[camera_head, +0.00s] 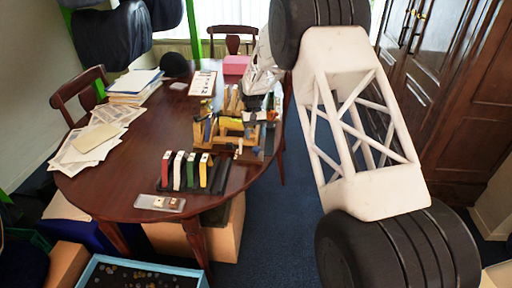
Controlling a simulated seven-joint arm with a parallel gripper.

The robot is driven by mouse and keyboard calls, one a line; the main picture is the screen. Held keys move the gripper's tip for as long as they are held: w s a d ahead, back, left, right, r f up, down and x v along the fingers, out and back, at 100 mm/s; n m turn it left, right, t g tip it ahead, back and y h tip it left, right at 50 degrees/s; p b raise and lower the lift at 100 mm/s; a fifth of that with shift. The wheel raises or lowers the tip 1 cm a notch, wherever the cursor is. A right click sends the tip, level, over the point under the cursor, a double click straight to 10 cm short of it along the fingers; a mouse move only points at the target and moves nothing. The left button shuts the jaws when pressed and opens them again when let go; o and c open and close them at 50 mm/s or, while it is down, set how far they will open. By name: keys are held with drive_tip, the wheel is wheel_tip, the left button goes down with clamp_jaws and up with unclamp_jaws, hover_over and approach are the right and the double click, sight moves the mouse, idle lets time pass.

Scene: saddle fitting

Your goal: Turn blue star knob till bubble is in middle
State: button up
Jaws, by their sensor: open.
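A wooden fixture (238,150) with yellow, black and blue parts stands on the right side of the table. A small blue part (248,132) shows on it, but I cannot tell whether this is the star knob. A yellow bar (231,123) lies across the fixture. The level's bubble is too small to make out. My white wrist (262,68) reaches down behind the fixture from the top of the view. My gripper (248,101) is small and partly lost among the fixture's parts at its back. It is open, and I see nothing held in it.
The dark oval table (120,185) has a rack of red, white, green and yellow pieces (190,172) in front of the fixture. A small clear tray (160,203) lies at the front edge. Papers (90,143) lie left. The table's middle is clear.

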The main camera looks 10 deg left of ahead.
sight(256, 148)
drive_tip(key=shift+x, duration=2.9)
drive_tip(key=c, duration=0.9)
drive_tip(key=shift+n+t+h, duration=0.4)
drive_tip(key=shift+n+h, duration=0.4)
drive_tip(key=shift+n, duration=1.6)
drive_tip(key=o, duration=0.9)
drive_tip(key=shift+a, duration=0.1)
